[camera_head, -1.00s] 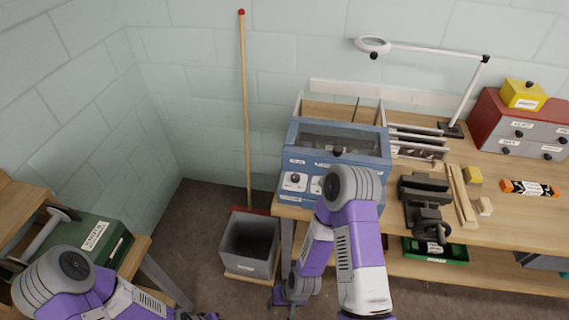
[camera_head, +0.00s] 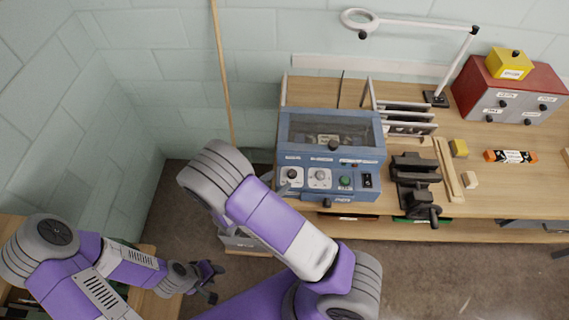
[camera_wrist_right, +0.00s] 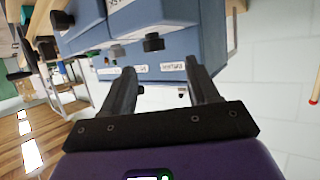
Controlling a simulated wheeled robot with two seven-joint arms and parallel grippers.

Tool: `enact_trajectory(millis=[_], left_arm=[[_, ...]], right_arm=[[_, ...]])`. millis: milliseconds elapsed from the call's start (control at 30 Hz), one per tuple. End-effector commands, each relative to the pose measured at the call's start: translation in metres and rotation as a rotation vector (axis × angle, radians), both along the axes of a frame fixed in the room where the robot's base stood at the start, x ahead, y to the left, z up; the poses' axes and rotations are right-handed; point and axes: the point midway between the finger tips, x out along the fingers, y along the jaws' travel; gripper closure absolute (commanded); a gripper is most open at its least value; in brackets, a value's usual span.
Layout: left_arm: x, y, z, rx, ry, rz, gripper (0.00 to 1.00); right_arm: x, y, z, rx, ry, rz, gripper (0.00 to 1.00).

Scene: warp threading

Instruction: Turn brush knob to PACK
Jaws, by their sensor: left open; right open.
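The blue machine (camera_head: 335,130) stands on the bench. Its front panel carries a left knob (camera_head: 291,174) and a middle knob (camera_head: 320,176) on white plates; their labels are too small to read, so I cannot tell which is the brush knob or its setting. In the head view my arm largely hides that gripper, near the machine's left edge. My left gripper (camera_head: 211,283) is open and empty, low at the left.
A green button (camera_head: 345,181) and black switch (camera_head: 367,180) sit right of the knobs. A black vise (camera_head: 414,180) and wooden strips (camera_head: 448,168) stand right of the machine. A lamp (camera_head: 415,30) rises behind. A grey bin (camera_head: 236,238) is below, partly hidden.

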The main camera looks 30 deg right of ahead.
Motion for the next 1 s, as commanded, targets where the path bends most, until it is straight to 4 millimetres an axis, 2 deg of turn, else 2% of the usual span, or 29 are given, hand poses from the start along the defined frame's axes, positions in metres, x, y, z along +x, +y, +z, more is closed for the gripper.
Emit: enact_trajectory(millis=[400, 533, 800, 833, 1000], left_arm=[[-0.001, 0.000, 0.002, 0.000, 0.002, -0.001, 0.57], [-0.001, 0.000, 0.002, 0.000, 0.002, -0.001, 0.57], [-0.001, 0.000, 0.002, 0.000, 0.002, -0.001, 0.57], [-0.001, 0.000, 0.002, 0.000, 0.002, -0.001, 0.57], [-0.001, 0.000, 0.002, 0.000, 0.002, -0.001, 0.57]], right_arm=[[0.022, -0.051, -0.024, 0.000, 0.001, -0.003, 0.40], [0.026, -0.058, -0.027, 0.001, 0.002, -0.001, 0.40], [0.027, -0.060, -0.028, 0.001, 0.002, 0.000, 0.40], [0.027, -0.060, -0.028, 0.001, 0.002, 0.000, 0.42], [0.027, -0.060, -0.028, 0.001, 0.002, 0.000, 0.68]])
